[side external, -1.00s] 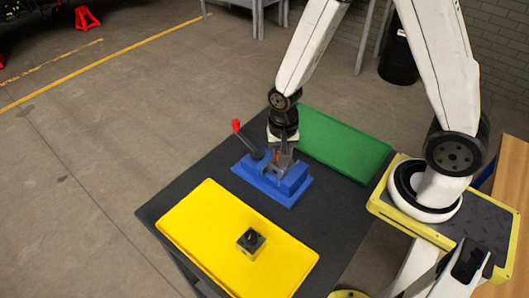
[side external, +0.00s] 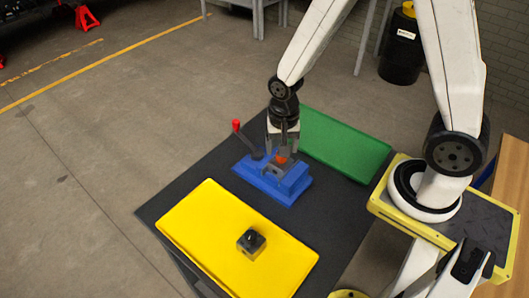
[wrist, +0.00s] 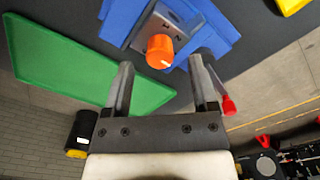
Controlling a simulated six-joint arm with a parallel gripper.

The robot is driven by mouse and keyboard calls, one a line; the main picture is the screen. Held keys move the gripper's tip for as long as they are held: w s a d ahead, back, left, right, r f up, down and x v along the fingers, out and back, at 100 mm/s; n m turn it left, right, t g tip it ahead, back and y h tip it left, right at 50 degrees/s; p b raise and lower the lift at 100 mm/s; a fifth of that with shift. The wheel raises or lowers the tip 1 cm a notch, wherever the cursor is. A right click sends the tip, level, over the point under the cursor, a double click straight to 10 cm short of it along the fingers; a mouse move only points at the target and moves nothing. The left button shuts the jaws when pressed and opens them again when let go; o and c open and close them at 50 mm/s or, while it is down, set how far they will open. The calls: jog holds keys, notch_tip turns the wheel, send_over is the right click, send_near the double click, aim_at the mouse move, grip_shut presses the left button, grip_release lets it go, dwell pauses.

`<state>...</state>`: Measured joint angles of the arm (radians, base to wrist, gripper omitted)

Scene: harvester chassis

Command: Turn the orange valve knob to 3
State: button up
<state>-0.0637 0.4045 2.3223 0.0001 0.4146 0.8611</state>
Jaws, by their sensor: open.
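The orange valve knob (wrist: 160,51) sits on a grey plate (wrist: 178,22) on the blue base (wrist: 212,32); a white mark shows on its side. Digits on the plate are partly visible but too small to read surely. In the side view the knob (side external: 282,159) shows below my gripper (side external: 282,150), on the blue base (side external: 285,187). In the wrist view my gripper (wrist: 160,78) is open, its fingers on either side of and short of the knob, with nothing between them. A lever with a red tip (side external: 236,124) stands at the base's left.
A yellow tray (side external: 200,215) with a small black-knobbed block (side external: 251,240) lies in front. A green tray (side external: 345,143) lies behind. Bare dark table (side external: 175,195) shows at the left. The red-tipped lever (wrist: 228,106) is close to my right finger.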

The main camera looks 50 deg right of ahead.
jog(key=shift+r, duration=2.55)
